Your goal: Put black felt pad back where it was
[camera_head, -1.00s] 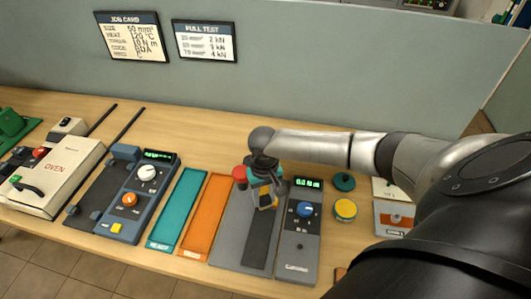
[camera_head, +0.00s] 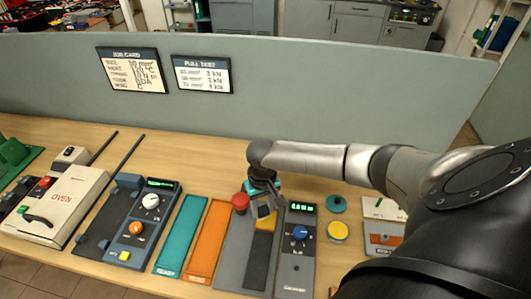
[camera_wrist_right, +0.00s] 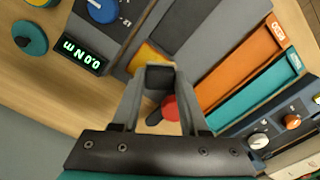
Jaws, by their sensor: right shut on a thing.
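My right gripper (camera_head: 264,209) is over the far end of the grey plate (camera_head: 233,250), beside the grey tester with the green display. In the right wrist view its fingers (camera_wrist_right: 160,78) are closed on a small dark block, which looks like the black felt pad (camera_wrist_right: 160,77). A yellow-orange piece (camera_head: 265,223) is just below the fingers, at the far end of the dark strip (camera_head: 257,262); it also shows partly behind the dark block in the wrist view (camera_wrist_right: 147,57). My left gripper is out of view.
A red knob (camera_head: 240,202) stands close left of the gripper. The tester (camera_head: 298,262) is close on its right. Orange (camera_head: 208,240) and teal (camera_head: 180,235) trays lie left. Round teal (camera_head: 337,204) and yellow (camera_head: 338,231) pieces lie right. Bare wood is behind.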

